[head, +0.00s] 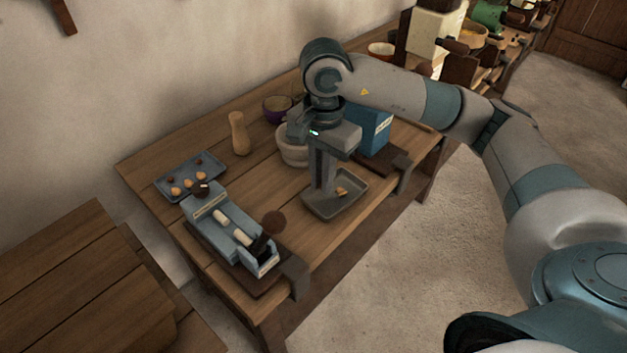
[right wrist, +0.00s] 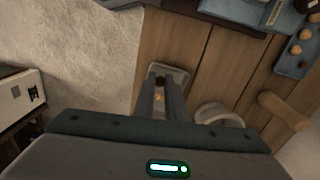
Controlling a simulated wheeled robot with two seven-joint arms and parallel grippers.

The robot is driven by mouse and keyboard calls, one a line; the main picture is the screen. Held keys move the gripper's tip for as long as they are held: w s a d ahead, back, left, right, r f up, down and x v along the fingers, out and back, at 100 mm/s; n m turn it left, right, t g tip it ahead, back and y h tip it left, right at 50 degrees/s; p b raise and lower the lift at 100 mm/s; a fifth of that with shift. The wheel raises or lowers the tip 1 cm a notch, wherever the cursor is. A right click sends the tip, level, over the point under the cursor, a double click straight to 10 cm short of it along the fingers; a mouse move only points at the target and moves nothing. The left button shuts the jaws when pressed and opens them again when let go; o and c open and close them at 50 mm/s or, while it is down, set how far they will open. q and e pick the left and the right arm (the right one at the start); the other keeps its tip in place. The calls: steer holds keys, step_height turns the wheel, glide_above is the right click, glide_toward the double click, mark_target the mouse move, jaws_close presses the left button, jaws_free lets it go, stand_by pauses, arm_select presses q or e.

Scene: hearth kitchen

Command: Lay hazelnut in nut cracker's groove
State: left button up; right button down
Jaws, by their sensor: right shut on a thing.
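The nut cracker (head: 205,210) is a long blue-grey device at the table's front left, with pale pieces along its channel and a dark round knob (head: 273,221) on a lever. My right gripper (head: 322,190) points down over a small grey tray (head: 352,203), to the right of the nut cracker. It is shut on a small dark brown thing, likely the hazelnut (right wrist: 160,81), seen between the fingertips in the right wrist view. The fingers hide it in the head view. An orange-brown piece (head: 341,191) shows in the tray beside the fingers. My left gripper is not in view.
A blue tray (head: 208,160) with several nuts lies behind the nut cracker. A wooden bottle-shaped thing (head: 238,133), a purple bowl (head: 277,108), a pale mortar (head: 291,152) and a blue box (head: 374,130) stand toward the back. Bare table lies between nut cracker and grey tray.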

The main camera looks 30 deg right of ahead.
stand_by(0.5)
steer(key=s+a+f+n, duration=0.2)
steer(key=s+a+n, duration=0.2)
steer(key=n, duration=0.9)
steer(key=shift+s+a+f, duration=0.15)
steer(key=shift+a+f, duration=0.2)
steer(key=shift+a, duration=0.25)
